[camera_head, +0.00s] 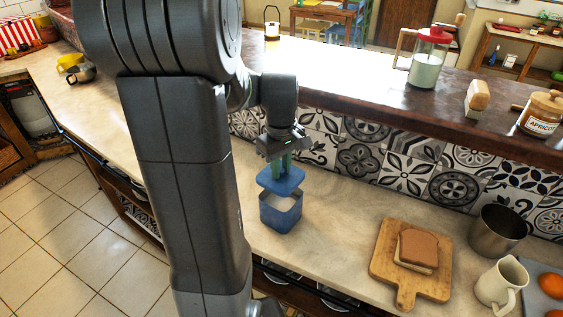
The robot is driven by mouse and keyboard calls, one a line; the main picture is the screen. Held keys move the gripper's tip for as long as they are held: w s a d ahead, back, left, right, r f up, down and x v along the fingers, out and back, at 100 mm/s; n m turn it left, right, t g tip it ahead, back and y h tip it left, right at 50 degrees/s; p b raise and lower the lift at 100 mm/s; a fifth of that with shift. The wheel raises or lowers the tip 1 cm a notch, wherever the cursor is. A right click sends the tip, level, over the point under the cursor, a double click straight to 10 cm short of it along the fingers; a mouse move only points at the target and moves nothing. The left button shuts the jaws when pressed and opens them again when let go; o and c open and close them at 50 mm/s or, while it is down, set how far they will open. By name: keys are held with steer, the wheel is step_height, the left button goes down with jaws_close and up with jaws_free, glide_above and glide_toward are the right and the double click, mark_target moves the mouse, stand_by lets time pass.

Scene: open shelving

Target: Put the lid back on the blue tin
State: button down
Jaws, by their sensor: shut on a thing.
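The blue tin (280,217) stands upright on the pale counter, just right of my arm. Its open top shows something pale inside. The blue lid (282,181) is above the tin, a little towards its back, and looks slightly tilted. My gripper (286,164) points down and is shut on the lid at its top. A pale gap shows between the lid and the tin's front rim. I cannot tell whether the lid touches the back rim.
A wooden board (384,262) with bread, a metal pot (497,231) and a cream jug (500,285) stand to the right. The patterned tile wall (365,150) and raised ledge (385,95) are behind the tin. Counter between tin and board is clear.

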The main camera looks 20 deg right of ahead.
mark_target(281, 179)
steer(key=shift+s, duration=0.1)
step_height(281, 179, down, 5)
steer(key=b, duration=0.4)
steer(key=shift+r, duration=0.2)
steer(key=shift+f+b, duration=0.55)
steer(key=shift+f, duration=0.35)
steer(key=shift+f, duration=0.15)
stand_by(1.7)
steer(key=c, duration=0.7)
jaws_free()
